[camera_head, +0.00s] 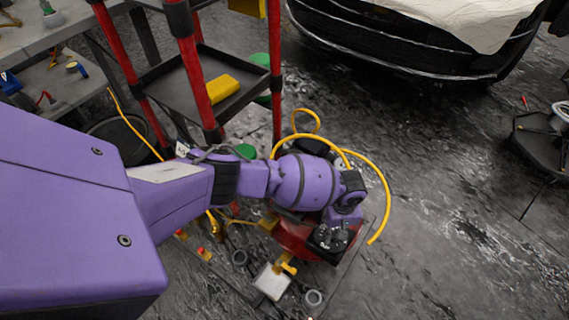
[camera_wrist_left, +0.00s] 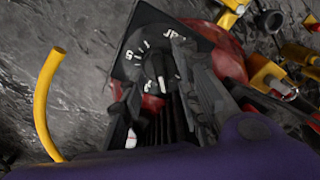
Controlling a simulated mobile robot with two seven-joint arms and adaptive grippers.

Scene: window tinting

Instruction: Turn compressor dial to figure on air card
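The compressor (camera_head: 290,236) is a red body on the floor, mostly hidden under my left arm. Its round black dial (camera_wrist_left: 143,52) has white numerals and a pale pointer, and it faces the left wrist camera. My left gripper (camera_head: 332,240) is over the compressor. In the left wrist view the dark fingers (camera_wrist_left: 158,92) stand apart, with the dial's knob (camera_wrist_left: 160,72) showing between them. I cannot tell whether a finger touches the knob. No readable air card shows; a small white tag (camera_head: 181,149) hangs by the cart. My right gripper is out of view.
A yellow hose (camera_head: 385,195) loops beside the compressor and also shows in the left wrist view (camera_wrist_left: 45,95). A red-posted cart (camera_head: 187,70) with a yellow item (camera_head: 222,88) stands behind my arm. A car (camera_head: 400,40) is beyond.

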